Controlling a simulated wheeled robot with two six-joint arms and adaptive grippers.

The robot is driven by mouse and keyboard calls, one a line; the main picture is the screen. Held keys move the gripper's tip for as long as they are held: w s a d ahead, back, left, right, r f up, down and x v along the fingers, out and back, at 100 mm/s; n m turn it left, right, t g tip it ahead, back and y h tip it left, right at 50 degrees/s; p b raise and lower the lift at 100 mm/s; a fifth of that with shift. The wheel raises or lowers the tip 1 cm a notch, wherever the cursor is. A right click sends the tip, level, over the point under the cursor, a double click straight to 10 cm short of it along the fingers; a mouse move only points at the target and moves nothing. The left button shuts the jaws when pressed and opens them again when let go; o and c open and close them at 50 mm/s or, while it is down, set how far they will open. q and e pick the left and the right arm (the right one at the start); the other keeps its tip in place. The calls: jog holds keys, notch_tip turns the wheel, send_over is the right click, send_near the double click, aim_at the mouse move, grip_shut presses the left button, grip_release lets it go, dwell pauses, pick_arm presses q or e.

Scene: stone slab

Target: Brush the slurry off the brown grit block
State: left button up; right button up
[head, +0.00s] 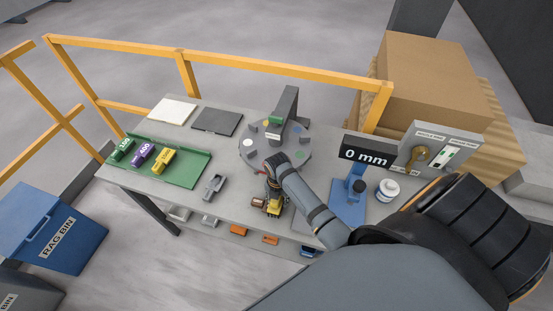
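A small brown block (258,203) is near the table's front edge, close to the fingertips of my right gripper (271,192). A yellow piece (275,209) shows right beside it, below the gripper. The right gripper points down at these two, and its fingers are too small and dark to tell whether they are shut on either. No slurry can be made out on the brown block at this size. No brush can be clearly identified. My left gripper is not in view.
A green tray (196,171) with green, purple and yellow blocks lies at left, with a grey holder (214,187) beside it. A round grey plate (257,163) stands behind my gripper. A "0 mm" display (367,157), blue stand (347,207) and white jar (387,190) are at right.

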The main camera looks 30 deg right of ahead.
aim_at(275, 207)
jog(key=shift+s+a+r, duration=0.1)
jog(key=shift+s+a, duration=0.45)
jog(key=shift+a, duration=0.05)
jog(key=shift+s+a, duration=0.45)
jog(key=shift+a, duration=0.15)
jog(key=shift+w+d+f, duration=0.2)
jog(key=shift+w+d, duration=0.25)
jog(key=shift+d, duration=0.15)
jog(key=shift+w+d, duration=0.5)
jog(key=shift+d, duration=0.15)
jog(key=shift+r, duration=0.15)
jog(key=shift+r, duration=0.7)
